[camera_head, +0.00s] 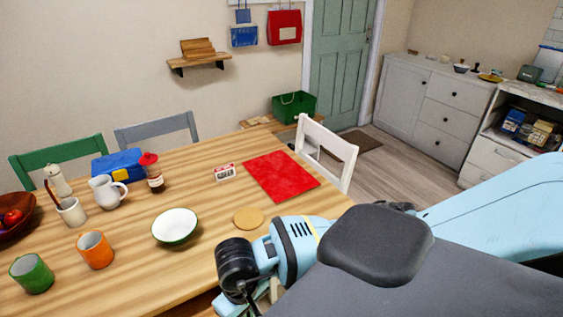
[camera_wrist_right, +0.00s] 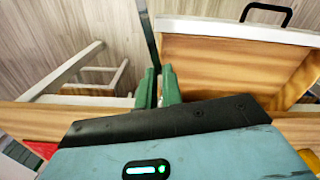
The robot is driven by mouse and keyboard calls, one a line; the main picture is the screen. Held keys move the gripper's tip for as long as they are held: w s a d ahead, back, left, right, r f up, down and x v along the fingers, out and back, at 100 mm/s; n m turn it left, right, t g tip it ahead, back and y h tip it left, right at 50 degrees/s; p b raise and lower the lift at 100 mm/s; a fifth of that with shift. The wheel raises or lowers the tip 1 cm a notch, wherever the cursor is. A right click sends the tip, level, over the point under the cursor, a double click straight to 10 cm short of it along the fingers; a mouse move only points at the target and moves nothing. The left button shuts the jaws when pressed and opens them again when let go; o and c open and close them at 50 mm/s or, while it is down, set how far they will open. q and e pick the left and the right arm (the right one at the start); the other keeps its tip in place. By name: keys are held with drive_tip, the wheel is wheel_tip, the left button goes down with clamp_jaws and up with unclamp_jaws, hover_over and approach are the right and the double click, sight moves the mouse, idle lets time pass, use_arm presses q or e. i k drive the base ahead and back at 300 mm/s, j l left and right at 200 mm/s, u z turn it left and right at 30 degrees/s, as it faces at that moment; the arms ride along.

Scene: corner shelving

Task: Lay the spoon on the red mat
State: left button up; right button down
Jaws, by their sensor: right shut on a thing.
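The red mat (camera_head: 280,176) lies flat and bare on the wooden table, near its far right edge. My right gripper (camera_wrist_right: 158,72) shows in the right wrist view, its green fingers close together and shut on a thin dark strip (camera_wrist_right: 148,35). This strip runs up past the fingertips and looks like part of the spoon; its bowl cannot be made out. An open drawer (camera_wrist_right: 220,65) with a white front and black handle is beside the fingers, to the right. In the head view my right gripper is hidden. My left gripper is not in view.
A cork coaster (camera_head: 249,218), a white bowl (camera_head: 175,224) and a small white timer (camera_head: 225,173) stand near the mat. Mugs, a jug (camera_head: 107,192) and a blue box (camera_head: 118,166) are farther left. A white chair (camera_head: 327,148) stands close behind the mat.

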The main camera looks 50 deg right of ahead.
sight(267, 161)
drive_tip(key=k, duration=0.6)
drive_tip(key=z, duration=3.2)
drive_tip(key=i+j+z, duration=0.1)
drive_tip(key=z, duration=0.2)
drive_tip(key=i+j, duration=0.6)
drive_tip(key=i, duration=0.15)
drive_tip(key=i+j, duration=0.25)
drive_tip(key=i, duration=0.25)
drive_tip(key=i+j+u, duration=0.1)
drive_tip(key=i, duration=0.35)
drive_tip(key=i+u, duration=0.3)
drive_tip(key=i, duration=0.25)
drive_tip(key=i+u, duration=0.3)
drive_tip(key=i, duration=0.2)
